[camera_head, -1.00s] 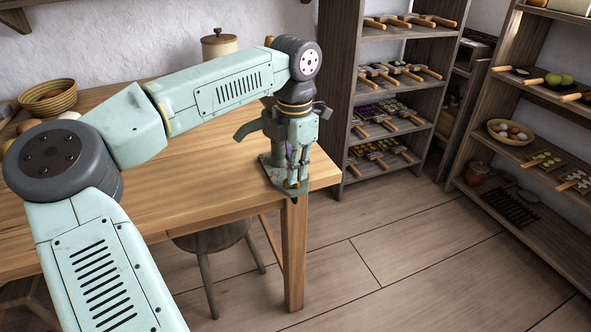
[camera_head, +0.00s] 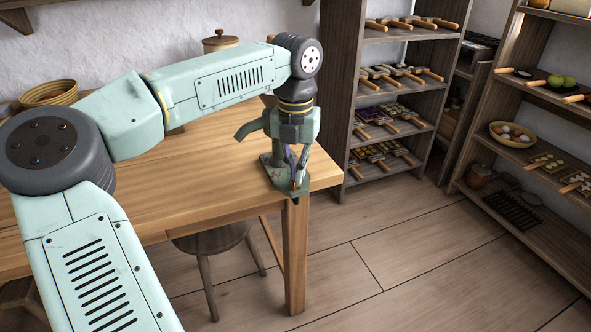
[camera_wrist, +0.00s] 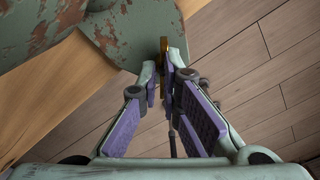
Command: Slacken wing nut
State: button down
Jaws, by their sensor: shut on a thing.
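A brass-coloured piece, which looks like the wing nut (camera_wrist: 164,46), shows at the top middle of the wrist view. My gripper (camera_wrist: 165,72) has its purple-padded fingers converging on it, with the tips closed about its near end. It is beside the chipped green, rust-spotted metal body (camera_wrist: 95,22) of a device. In the head view this green device (camera_head: 272,172) stands at the table's front right corner, and my gripper (camera_head: 293,180) points down at it. The fingers and wrist hide most of the nut there.
The wooden table (camera_head: 215,185) is mostly bare, with a woven basket (camera_head: 50,93) and a lidded canister (camera_head: 220,42) at the back. A stool (camera_head: 212,240) stands partly under it. Shelves (camera_head: 340,110) with tools stand behind the corner. The floor to the right is clear.

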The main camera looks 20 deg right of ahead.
dwell(0.5)
jog(key=c, duration=1.8)
grip_release()
